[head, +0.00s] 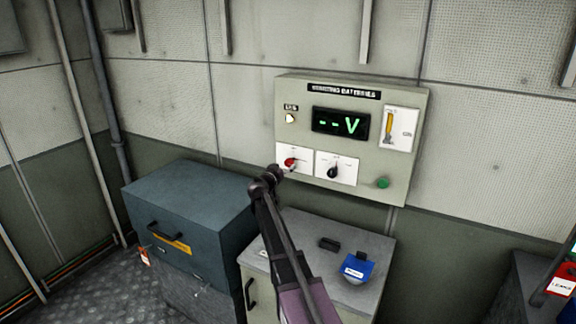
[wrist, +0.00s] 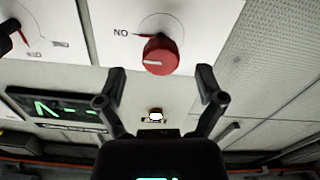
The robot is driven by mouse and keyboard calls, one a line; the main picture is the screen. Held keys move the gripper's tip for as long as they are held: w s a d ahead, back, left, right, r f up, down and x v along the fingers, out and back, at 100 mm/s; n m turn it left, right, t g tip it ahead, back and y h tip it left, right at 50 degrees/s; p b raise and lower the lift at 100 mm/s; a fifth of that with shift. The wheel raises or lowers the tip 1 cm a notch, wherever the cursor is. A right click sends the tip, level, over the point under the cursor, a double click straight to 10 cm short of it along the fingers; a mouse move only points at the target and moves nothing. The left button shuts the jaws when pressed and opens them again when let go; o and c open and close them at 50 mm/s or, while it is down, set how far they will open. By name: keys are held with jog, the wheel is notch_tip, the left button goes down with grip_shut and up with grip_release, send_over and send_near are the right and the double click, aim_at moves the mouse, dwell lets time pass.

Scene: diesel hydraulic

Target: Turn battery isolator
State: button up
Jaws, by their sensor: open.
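The battery isolator is a red rotary knob (head: 290,162) on a white plate at the lower left of the grey panel (head: 345,190). In the wrist view the red knob (wrist: 158,58) shows upside down near the top centre, with a pale pointer line on its face and "ON" lettering beside it. My gripper (wrist: 161,77) is open and empty. Its fingertips stand apart, to the left and right of the knob, and appear just short of it. In the head view my gripper (head: 270,178) is at the knob's lower left and partly covers its plate.
A black rotary switch (head: 333,172) sits right of the red knob. Above are a lit lamp (head: 290,118) and a display (head: 341,123) reading "-- V". A green button (head: 382,183) is lower right. Below stand a blue box (head: 190,205) and a cabinet holding a blue item (head: 357,268).

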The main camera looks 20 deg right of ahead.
aim_at(288, 164)
jog(key=shift+x, duration=1.55)
jog(key=c, duration=1.1)
jog(key=shift+a, duration=0.2)
jog(key=shift+c, duration=0.2)
jog(key=shift+d, duration=0.15)
